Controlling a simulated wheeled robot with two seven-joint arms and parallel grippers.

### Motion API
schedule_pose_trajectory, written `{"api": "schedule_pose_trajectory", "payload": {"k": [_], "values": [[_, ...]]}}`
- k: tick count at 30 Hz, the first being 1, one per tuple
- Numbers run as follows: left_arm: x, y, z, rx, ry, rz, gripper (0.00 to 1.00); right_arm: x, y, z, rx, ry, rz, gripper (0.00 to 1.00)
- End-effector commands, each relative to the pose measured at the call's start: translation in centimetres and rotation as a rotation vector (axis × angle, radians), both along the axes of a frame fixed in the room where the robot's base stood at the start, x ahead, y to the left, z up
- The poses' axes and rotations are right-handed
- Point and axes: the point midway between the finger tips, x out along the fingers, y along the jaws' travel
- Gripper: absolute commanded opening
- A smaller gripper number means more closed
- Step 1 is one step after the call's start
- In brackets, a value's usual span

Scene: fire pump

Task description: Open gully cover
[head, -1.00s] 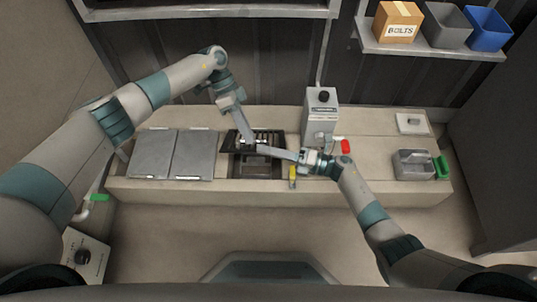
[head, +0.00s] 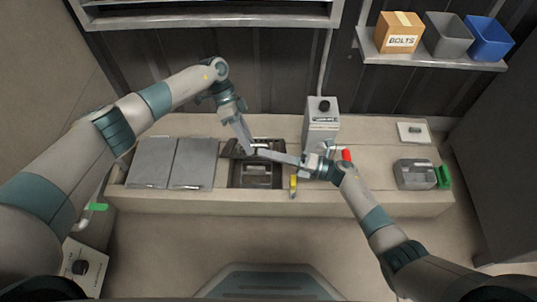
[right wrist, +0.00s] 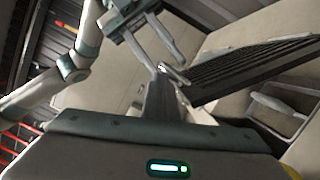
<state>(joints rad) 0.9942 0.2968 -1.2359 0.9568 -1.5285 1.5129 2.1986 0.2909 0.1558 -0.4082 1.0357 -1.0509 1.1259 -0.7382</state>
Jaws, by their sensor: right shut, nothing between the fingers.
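The gully cover is a dark slatted grate (head: 236,149), raised and tilted at the back of the open gully (head: 256,181). It also shows slanting up in the right wrist view (right wrist: 255,72), beside the gully opening (right wrist: 280,112). My left gripper (head: 250,150) comes down at the grate's upper edge. In the right wrist view my left gripper (right wrist: 168,65) has its fingers apart, with a small pale piece near the tips; contact is unclear. My right gripper (head: 262,152) is shut and empty, its tips close against the grate; the exact contact is hidden.
Two grey flat covers (head: 172,163) lie left of the gully. A grey box with a black knob (head: 322,118) stands behind right, near a red-handled valve (head: 346,156). A yellow handle (head: 293,184) is close to my right gripper. A grey caddy (head: 414,173) sits at the right.

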Motion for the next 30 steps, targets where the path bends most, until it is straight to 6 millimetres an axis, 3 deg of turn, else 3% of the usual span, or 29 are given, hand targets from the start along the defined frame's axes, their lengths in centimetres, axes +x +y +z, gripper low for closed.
{"api": "schedule_pose_trajectory", "payload": {"k": [11, 30], "values": [[0.7, 0.4, 1.6, -0.003, -0.001, -0.001, 0.31, -0.1, 0.0, 0.0, -0.001, 0.002, 0.002, 0.0], [4.8, 4.1, 9.4, 0.0, -0.002, -0.002, 0.31, -0.1, 0.0, 0.0, -0.001, 0.002, 0.003, 0.0]]}}
